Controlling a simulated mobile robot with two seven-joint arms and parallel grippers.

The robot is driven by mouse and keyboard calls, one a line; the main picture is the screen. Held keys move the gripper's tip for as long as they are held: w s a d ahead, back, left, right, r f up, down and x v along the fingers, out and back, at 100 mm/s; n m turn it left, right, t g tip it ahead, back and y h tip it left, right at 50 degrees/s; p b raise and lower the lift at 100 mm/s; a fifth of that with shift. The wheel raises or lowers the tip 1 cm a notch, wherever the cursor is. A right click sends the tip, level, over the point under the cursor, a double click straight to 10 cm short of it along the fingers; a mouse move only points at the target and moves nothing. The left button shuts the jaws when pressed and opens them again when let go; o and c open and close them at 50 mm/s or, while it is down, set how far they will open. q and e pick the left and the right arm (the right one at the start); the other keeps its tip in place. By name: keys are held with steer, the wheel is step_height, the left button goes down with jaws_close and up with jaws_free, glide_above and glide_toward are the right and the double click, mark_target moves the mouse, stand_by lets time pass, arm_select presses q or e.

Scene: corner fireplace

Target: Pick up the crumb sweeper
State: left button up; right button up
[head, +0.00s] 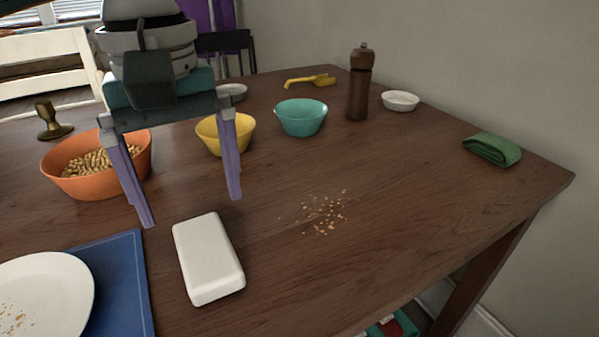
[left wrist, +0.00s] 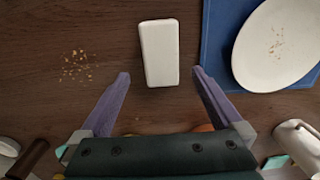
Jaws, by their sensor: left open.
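The crumb sweeper looks to be the white rounded block (head: 208,258) lying flat on the wooden table. It also shows in the left wrist view (left wrist: 159,52), upper middle, between the lines of my two fingers. My left gripper (head: 191,209) is open and empty, with its purple fingers pointing down above the table, just behind the block. In the left wrist view the fingertips (left wrist: 161,75) stand apart on either side of the block's near end, not seen to touch it. My right gripper is not in view.
Crumbs (head: 325,212) lie right of the block. A blue mat (head: 118,262) with a white plate (head: 40,290) is at left. Behind stand an orange bowl (head: 90,185), yellow bowl (head: 240,134), teal bowl (head: 300,118) and pepper mill (head: 359,88). A green cloth (head: 492,149) lies right.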

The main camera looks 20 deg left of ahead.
mark_target(204, 246)
arm_select(q)
steer(key=f, duration=0.2)
steer(key=f+b, duration=0.1)
steer(key=shift+s+d+f, duration=0.1)
steer(key=shift+s+f, duration=0.25)
steer(key=shift+s, duration=0.05)
steer(key=f, duration=0.1)
steer(key=f+b, duration=0.1)
steer(key=f, duration=0.1)
steer(key=f+b, duration=0.1)
steer(key=f, duration=0.1)
steer(key=shift+w, duration=0.25)
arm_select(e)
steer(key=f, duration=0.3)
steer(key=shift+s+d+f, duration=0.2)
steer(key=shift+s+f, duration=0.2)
arm_select(q)
steer(key=shift+c, duration=0.9)
steer(key=c, duration=1.2)
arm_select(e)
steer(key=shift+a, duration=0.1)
